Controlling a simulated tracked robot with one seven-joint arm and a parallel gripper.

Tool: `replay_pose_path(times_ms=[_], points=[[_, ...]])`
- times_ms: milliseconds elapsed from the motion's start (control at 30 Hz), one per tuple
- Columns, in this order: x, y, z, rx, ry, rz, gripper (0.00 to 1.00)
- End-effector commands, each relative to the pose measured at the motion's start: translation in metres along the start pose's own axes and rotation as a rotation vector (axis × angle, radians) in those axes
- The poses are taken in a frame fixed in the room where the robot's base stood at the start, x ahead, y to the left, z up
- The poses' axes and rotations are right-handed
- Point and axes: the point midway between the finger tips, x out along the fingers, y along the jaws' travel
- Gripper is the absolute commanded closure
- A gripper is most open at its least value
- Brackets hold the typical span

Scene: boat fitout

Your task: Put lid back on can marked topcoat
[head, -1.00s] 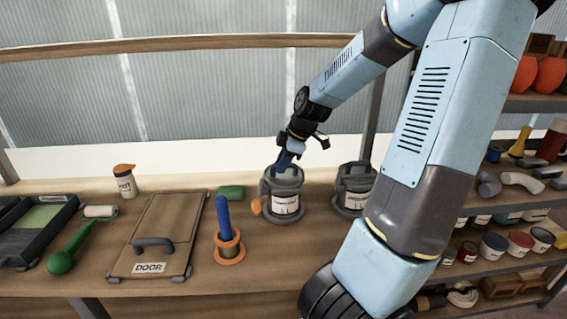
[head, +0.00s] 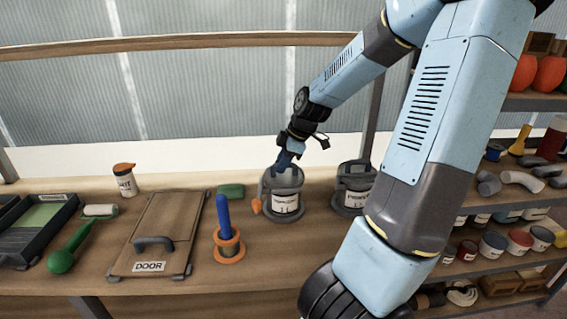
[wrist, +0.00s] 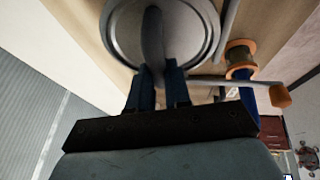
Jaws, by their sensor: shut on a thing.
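The can marked topcoat (head: 286,204) stands upright on the bench, its pale label facing me; the lettering is small and hard to read. A grey lid (wrist: 115,38) with a raised handle (wrist: 152,32) is at the can's top. My gripper (head: 286,162) is above the can, shut on the lid's handle. In the wrist view my gripper (wrist: 161,72) has its two blue fingers on either side of that handle. The lid looks level on the can, but whether it is fully seated cannot be told. An orange grip (head: 256,206) shows at the can's left side.
A similar can (head: 356,187), seemingly marked primer, stands close on the right. Shelves with tins are at right.

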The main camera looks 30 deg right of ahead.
Motion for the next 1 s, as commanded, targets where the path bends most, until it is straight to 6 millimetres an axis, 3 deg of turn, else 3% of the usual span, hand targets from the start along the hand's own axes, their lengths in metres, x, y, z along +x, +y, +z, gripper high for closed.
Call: replay_pose_path(times_ms=[67, 100, 367, 567, 800, 1000], points=[[0.0007, -0.0014, 0.0003, 0.0, 0.0, -0.003, 1.0], [0.0007, -0.0014, 0.0003, 0.0, 0.0, -0.003, 0.78], [0.0003, -0.0007, 0.0, 0.0, 0.0, -0.001, 0.53], [0.0002, -0.0004, 0.0, -0.001, 0.0, -0.001, 0.5], [0.0001, -0.0002, -0.0001, -0.001, 0.0, 0.0, 0.27], [0.0, -0.0002, -0.0001, -0.001, 0.0, 0.0, 0.27]])
